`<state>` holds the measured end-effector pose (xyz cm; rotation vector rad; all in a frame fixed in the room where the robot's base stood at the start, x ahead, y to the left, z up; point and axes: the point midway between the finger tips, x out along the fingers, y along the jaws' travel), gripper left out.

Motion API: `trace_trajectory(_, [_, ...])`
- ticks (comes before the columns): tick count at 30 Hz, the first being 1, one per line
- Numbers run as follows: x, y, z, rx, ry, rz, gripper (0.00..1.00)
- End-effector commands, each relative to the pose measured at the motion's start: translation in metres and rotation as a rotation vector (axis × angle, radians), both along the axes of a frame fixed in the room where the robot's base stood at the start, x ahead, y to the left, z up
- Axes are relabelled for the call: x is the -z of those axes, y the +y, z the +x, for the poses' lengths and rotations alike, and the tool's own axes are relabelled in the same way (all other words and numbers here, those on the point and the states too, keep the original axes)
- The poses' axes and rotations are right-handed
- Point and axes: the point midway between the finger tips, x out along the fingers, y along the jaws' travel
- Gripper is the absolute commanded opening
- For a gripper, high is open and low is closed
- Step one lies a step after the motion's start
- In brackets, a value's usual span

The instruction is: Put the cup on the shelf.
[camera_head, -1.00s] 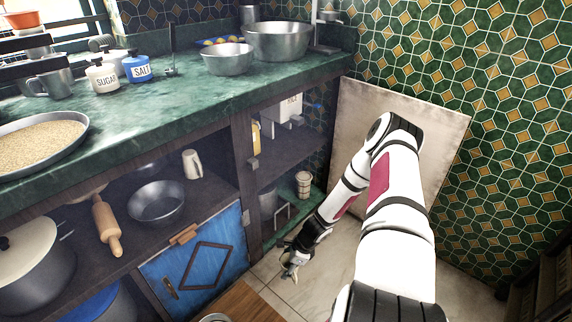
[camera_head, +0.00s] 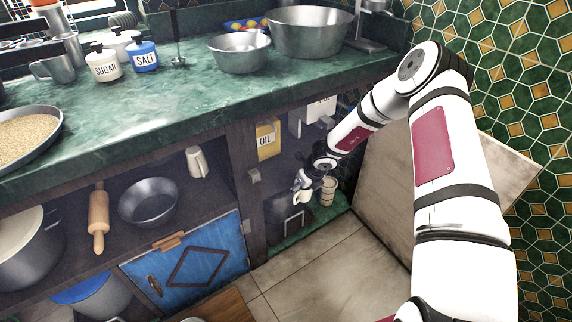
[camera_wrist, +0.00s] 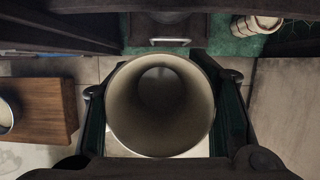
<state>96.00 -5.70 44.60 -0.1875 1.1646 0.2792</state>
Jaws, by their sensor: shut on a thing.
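My gripper (camera_head: 303,184) is shut on a pale cream cup (camera_head: 303,196) in front of the open right-hand compartment under the counter. In the wrist view the cup (camera_wrist: 160,108) is seen from its mouth end. It is empty inside, with the gripper's fingers (camera_wrist: 163,120) against both sides. The wooden shelf (camera_head: 225,178) under the counter, left of the gripper, holds a cream mug (camera_head: 196,162), a metal bowl (camera_head: 148,203) and a rolling pin (camera_head: 98,220). The right-hand compartment also has a shelf level bearing a yellow oil tin (camera_head: 267,139). The cup's underside is hidden.
A dark post (camera_head: 243,195) divides the two compartments. A ribbed beige container (camera_head: 328,190) stands on the green base near the gripper. A wooden surface (camera_wrist: 40,108) lies left in the wrist view. Tiled floor is clear.

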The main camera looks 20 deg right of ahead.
Motion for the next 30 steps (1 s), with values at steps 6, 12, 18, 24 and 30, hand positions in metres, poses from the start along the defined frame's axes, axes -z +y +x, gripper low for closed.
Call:
trace_trajectory(6, [0.001, 0.012, 0.034, 0.003, -0.002, 0.004, 0.18])
trace_trajectory(12, [0.004, 0.027, 0.079, 0.002, 0.000, 0.008, 0.18])
trace_trajectory(18, [0.003, 0.038, 0.114, 0.000, 0.002, 0.003, 0.18])
trace_trajectory(24, [0.001, 0.042, 0.127, -0.003, 0.001, 0.001, 0.18])
trace_trajectory(30, [0.002, 0.050, 0.148, -0.001, 0.000, 0.001, 0.18])
